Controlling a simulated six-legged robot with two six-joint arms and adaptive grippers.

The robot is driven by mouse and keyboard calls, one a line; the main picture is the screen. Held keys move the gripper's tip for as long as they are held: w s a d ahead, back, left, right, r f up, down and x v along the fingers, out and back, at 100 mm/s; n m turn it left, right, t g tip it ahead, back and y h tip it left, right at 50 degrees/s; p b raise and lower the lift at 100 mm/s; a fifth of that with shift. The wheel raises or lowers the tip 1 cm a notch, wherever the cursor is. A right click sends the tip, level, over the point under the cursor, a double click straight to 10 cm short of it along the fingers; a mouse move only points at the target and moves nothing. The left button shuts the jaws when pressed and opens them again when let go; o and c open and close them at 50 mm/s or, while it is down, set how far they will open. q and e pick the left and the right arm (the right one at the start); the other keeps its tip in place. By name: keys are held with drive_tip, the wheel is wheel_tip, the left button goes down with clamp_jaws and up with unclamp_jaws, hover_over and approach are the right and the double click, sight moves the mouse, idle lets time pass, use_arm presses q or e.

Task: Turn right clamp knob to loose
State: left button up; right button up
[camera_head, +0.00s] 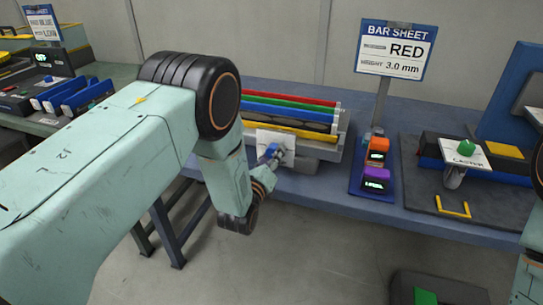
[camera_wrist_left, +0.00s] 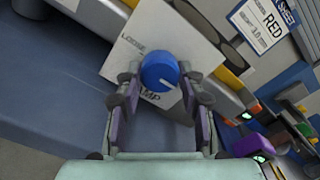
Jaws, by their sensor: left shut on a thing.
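The blue clamp knob (camera_wrist_left: 160,72) sits on a white plate (camera_wrist_left: 118,62) in the left wrist view. The plate reads LOOSE at its upper left and "AMP" below the knob. A small white mark shows low on the knob's face. My left gripper (camera_wrist_left: 160,82) is shut on the knob, one finger on each side. In the head view the knob (camera_head: 271,151) and plate (camera_head: 262,138) are at the front of the bar rack, with my left gripper (camera_head: 277,157) at them, small and partly hidden by its arm. My right gripper is out of view.
The rack (camera_head: 338,144) holds red, green, blue and yellow bars. A RED 3.0 mm sign (camera_head: 395,50) stands behind orange (camera_head: 377,150) and purple (camera_head: 375,180) display boxes. A CASTER station (camera_head: 465,154) is at the right.

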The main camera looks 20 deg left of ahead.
use_arm(q)
drive_tip(key=shift+c, duration=0.8)
